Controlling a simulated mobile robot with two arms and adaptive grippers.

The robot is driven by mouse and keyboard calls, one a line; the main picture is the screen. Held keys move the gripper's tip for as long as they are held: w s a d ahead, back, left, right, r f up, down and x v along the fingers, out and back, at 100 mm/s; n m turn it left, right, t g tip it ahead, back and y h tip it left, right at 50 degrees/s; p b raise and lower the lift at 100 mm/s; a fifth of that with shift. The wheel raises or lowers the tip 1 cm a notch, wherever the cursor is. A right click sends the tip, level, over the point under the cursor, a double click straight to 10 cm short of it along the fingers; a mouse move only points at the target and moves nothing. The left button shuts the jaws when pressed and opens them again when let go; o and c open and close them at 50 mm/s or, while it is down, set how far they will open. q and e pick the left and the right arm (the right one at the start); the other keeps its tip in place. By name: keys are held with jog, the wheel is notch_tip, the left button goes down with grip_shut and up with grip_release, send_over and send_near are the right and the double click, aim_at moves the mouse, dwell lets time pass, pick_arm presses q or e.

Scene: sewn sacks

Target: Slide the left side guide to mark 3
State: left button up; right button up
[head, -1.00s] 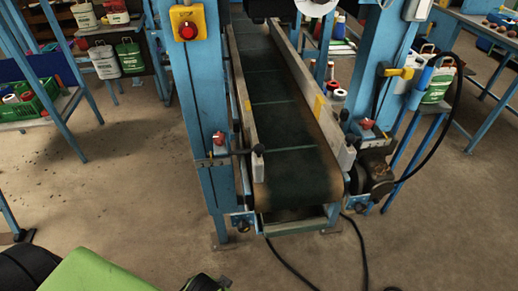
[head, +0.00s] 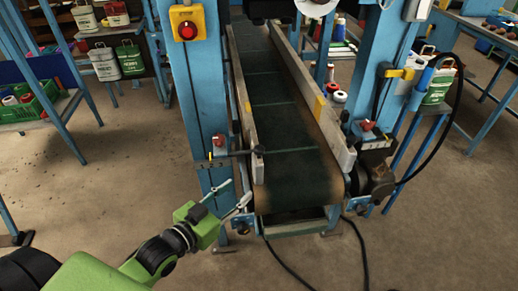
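The left side guide (head: 247,120) is a long pale metal rail along the left edge of the dark green conveyor belt (head: 285,150). A thin rod with a black end knob (head: 258,149) crosses near its front end from the blue left post (head: 205,110). A red knob (head: 218,140) sits on the post above a small scale (head: 214,162); its marks are too small to read. My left gripper (head: 240,190) is open and empty, with its two fingers apart, below the rod and left of the belt's front end. My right gripper is out of view.
The right side guide (head: 322,110) runs along the belt's other edge, beside a motor (head: 376,178) and the right blue post (head: 372,60). A red stop button (head: 187,31) is on the left post. Black cables lie on the otherwise clear floor in front.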

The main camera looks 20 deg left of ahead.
aim_at(256, 152)
pick_arm(q)
notch_tip(256, 152, up, 4)
jog(key=w+a+t, duration=0.2)
jog(key=x, duration=0.4)
jog(key=p+x, duration=0.1)
jog(key=x, duration=0.8)
jog(key=shift+s+d+r, duration=0.1)
jog(key=shift+d+r, duration=0.2)
jog(key=shift+r, duration=0.05)
